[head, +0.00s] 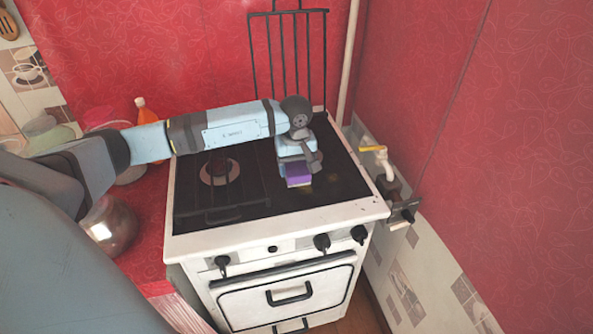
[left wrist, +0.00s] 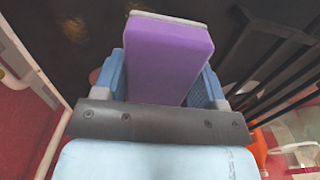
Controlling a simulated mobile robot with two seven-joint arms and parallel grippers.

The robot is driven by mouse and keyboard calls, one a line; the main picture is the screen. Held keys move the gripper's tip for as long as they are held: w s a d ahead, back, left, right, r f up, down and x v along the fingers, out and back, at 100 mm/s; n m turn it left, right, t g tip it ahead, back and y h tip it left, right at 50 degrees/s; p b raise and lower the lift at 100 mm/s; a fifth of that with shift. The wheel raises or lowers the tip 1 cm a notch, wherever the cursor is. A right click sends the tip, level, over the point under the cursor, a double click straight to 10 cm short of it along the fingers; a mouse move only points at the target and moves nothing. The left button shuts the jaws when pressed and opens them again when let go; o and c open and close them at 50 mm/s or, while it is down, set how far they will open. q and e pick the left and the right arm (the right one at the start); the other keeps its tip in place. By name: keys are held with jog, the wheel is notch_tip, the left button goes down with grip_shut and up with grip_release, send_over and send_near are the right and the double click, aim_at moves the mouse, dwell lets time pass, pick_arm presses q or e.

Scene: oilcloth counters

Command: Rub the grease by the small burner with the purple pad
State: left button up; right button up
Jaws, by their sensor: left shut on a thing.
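My left gripper (head: 297,160) reaches over the stove from the left, pointing down, shut on the purple pad (head: 298,174). In the left wrist view the purple pad (left wrist: 165,58) sits between the blue fingers, with a pale layer along its far edge. The pad is low over the dark stove top; I cannot tell whether it touches. A brownish patch, which looks like grease (left wrist: 75,28), lies on the dark surface beyond the pad at upper left. The small burner is not clearly seen. My right gripper is out of view.
The white stove (head: 280,226) has a round burner (head: 220,171) at left and a black upright rack (head: 290,50) behind. An orange bottle (head: 146,112) and a metal pot (head: 108,225) stand on the left counter. A pipe with a yellow-handled valve (head: 372,149) is at right.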

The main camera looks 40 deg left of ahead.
pick_arm(q)
jog(key=shift+r+p, duration=0.5)
jog(key=shift+r, duration=0.9)
